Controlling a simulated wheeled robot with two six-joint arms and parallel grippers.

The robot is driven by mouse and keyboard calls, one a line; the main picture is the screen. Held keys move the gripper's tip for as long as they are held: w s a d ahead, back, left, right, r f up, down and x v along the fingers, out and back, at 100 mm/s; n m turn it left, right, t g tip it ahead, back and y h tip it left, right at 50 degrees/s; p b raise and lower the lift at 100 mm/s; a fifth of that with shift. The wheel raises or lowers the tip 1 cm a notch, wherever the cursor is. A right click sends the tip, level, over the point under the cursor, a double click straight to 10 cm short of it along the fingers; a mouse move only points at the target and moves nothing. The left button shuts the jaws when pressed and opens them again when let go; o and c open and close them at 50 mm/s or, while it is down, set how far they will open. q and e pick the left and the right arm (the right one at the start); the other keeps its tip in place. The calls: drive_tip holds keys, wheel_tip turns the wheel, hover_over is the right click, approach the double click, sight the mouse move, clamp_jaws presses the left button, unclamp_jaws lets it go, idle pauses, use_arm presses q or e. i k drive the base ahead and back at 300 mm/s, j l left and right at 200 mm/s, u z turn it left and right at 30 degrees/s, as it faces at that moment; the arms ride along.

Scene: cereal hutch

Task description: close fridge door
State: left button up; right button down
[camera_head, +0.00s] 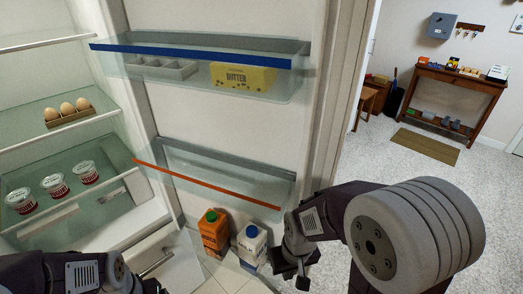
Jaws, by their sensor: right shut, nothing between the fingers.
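The fridge door (225,120) stands open, its inner face toward me, right of the open fridge interior (60,75). It carries an upper bin with a blue rim (190,52) and a lower bin with an orange-red rim (210,184). My right gripper (300,276) is shut and empty near the door's lower right, just right of the milk carton; I cannot tell if it touches the door. My left arm (70,274) is low at the left. Its gripper is mostly cut off by the bottom edge, so its jaws cannot be read.
A butter box (243,78) sits in the upper bin. An orange carton (213,232) and a white milk carton (250,246) stand low by the door. Fridge shelves hold eggs (67,108) and yogurt cups (54,185). Open floor (350,165) leads to a wooden table (455,80).

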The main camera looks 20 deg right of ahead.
sight(306, 136)
drive_tip(key=l+u, duration=0.35)
drive_tip(key=l, duration=0.4)
drive_tip(key=l+u, duration=0.35)
drive_tip(key=l, duration=0.4)
drive_tip(key=k+l+u, duration=0.1)
drive_tip(key=l+u, duration=0.3)
drive_tip(key=l, duration=0.35)
drive_tip(key=l+u, duration=0.3)
drive_tip(key=k+l+u, duration=0.1)
drive_tip(key=l+u, duration=0.15)
drive_tip(key=l, duration=0.25)
drive_tip(key=k+l+u, duration=0.15)
drive_tip(key=l+u, duration=0.15)
drive_tip(key=l, duration=0.1)
